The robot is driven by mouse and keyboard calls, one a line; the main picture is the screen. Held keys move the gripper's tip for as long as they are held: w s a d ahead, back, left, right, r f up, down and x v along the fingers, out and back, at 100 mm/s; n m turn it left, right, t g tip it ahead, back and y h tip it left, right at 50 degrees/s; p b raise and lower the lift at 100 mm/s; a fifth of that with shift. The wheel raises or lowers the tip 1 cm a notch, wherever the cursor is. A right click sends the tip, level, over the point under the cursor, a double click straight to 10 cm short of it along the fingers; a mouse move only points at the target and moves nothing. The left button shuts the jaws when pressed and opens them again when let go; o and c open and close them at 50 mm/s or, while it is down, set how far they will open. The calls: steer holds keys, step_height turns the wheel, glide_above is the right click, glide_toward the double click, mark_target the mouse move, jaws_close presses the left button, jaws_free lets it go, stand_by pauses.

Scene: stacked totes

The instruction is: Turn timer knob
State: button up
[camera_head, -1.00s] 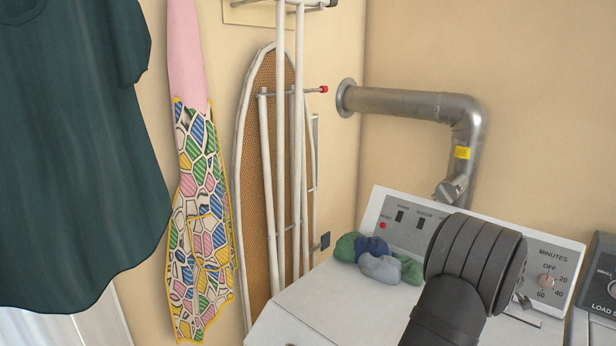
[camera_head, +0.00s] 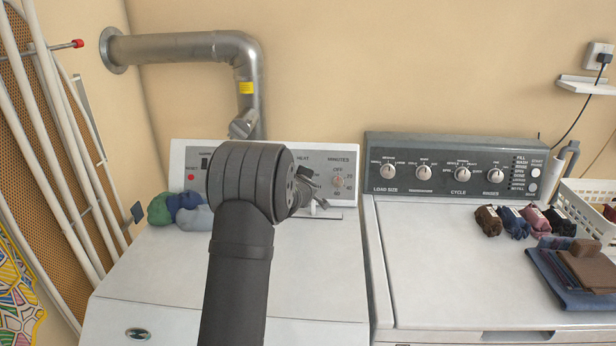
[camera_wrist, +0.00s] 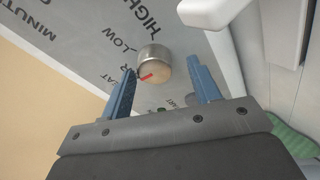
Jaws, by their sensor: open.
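The timer knob (camera_head: 338,181) is a small round dial under the word MINUTES, at the right end of the white dryer's control panel. My gripper (camera_head: 314,192) is close in front of that panel, just left of the dial, partly hidden behind my wrist. In the wrist view my open gripper (camera_wrist: 160,65) has two blue fingers. A metallic knob (camera_wrist: 152,60) with a red mark appears between the fingertips. HIGH and LOW are printed near it, and MINUTES farther left. I cannot tell whether the fingers touch it.
The dryer top (camera_head: 310,250) is mostly clear, with bunched cloths (camera_head: 195,215) at its left. A washer (camera_head: 450,265) stands to the right with rolled socks (camera_head: 515,222), folded clothes (camera_head: 585,275) and a white basket (camera_head: 590,205). A metal duct (camera_head: 180,47) runs behind the dryer.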

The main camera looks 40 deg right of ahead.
mark_target(338, 182)
steer(key=w+a+r+m+t, duration=0.1)
steer(key=w+a+m+t, duration=0.2)
steer(key=a+m, duration=0.4)
steer(key=s+m+g+h, duration=0.3)
steer(key=s+m, duration=0.2)
steer(key=m, duration=0.3)
steer(key=s+a+f+m+g+h, duration=0.1)
steer(key=s+m+g+h, duration=0.2)
steer(key=m, duration=0.5)
steer(key=s+m+g+h, duration=0.3)
steer(key=s+m, duration=0.3)
steer(key=m, duration=0.2)
steer(key=shift+s+a+f+g+h, duration=0.15)
steer(key=shift+s+a+g+h, duration=0.15)
steer(key=shift+s+g, duration=0.1)
steer(key=shift+d, duration=0.3)
steer(key=x, duration=1.7)
steer(key=c, duration=1)
